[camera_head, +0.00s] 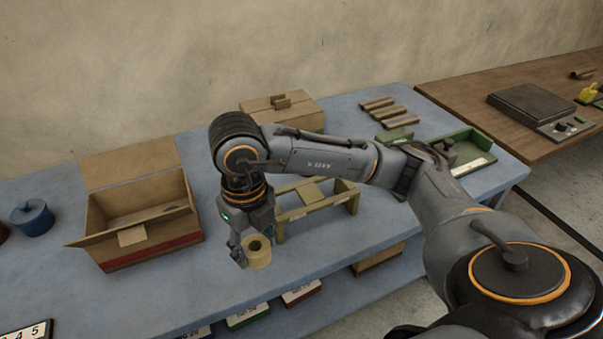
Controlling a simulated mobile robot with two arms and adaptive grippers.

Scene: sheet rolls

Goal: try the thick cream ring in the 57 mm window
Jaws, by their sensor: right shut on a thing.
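My right gripper (251,248) points down above the blue table, shut on the thick cream ring (260,260). The ring's dark hole faces up. A pale wooden stand with openings (325,207), likely the window gauge, is just right of and behind the gripper. My right arm hides part of it. I cannot read any size mark on it, so I cannot tell which window is 57 mm. The ring is in front of the stand, outside its openings. My left gripper is not in view.
An open cardboard box (153,245) stands left, a blue lidded pot (32,217) beyond it. A closed box (284,112), several brown rolls (383,112) and a green tray (462,150) are at the back. A scale (530,105) sits on the brown table. The blue table's front middle is clear.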

